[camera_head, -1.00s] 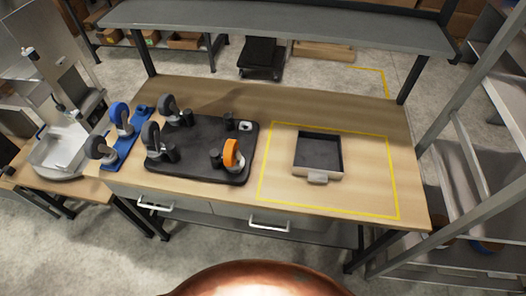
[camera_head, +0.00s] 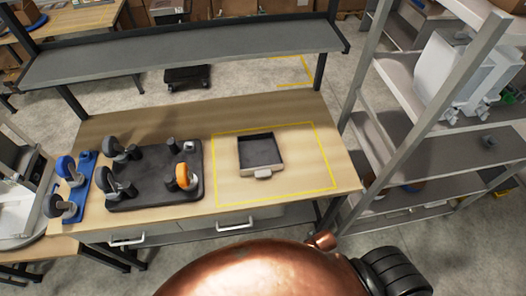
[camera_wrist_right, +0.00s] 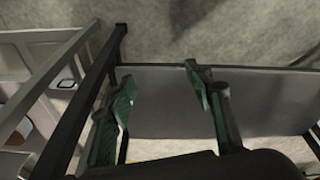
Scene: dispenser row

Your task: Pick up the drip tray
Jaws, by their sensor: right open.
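The drip tray (camera_head: 263,166) is a shallow square tray with a dark inside, a light rim and a small tab at its front. It lies on the wooden workbench (camera_head: 290,112) inside a yellow outlined rectangle. In the right wrist view my right gripper (camera_wrist_right: 158,92) is open and empty, with green finger pads apart. It faces a grey shelf surface and concrete floor, and no tray shows there. My left gripper is not in view.
A black base plate (camera_head: 150,190) with several wheel-like parts, one orange, stands left of the tray. A grey overhead shelf (camera_head: 180,57) spans the bench's back; a metal rack (camera_head: 430,155) stands at right.

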